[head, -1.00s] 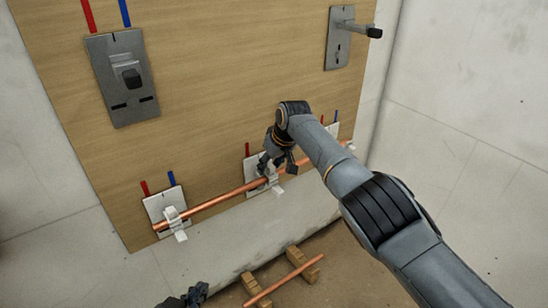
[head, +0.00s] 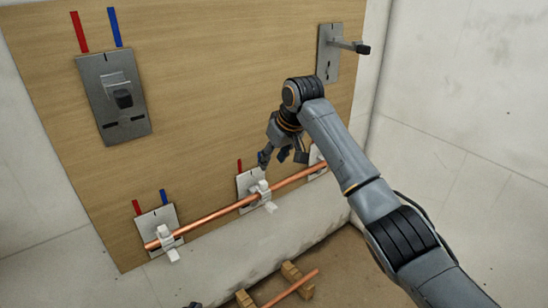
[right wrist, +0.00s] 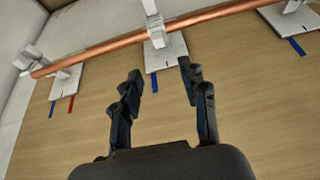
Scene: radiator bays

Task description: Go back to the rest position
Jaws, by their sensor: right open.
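My right gripper (head: 281,157) is open and empty in front of the wooden board, a little above the copper pipe. In the right wrist view its two fingers (right wrist: 160,74) are spread, with bare board between them and the pipe beyond the tips. The long copper pipe (head: 218,213) lies across white clips on small plates along the board's lower edge. The middle clip (head: 262,194) is around or against the pipe; I cannot tell if it is closed. Only a dark scrap, likely of my left gripper (head: 193,304), shows at the bottom edge.
A grey plate with a block (head: 117,95) is on the board's upper left, and a plate with a jutting lever (head: 330,52) on its upper right. A short copper pipe (head: 293,287) rests on wooden blocks (head: 243,299) below. Open space lies before the right wall.

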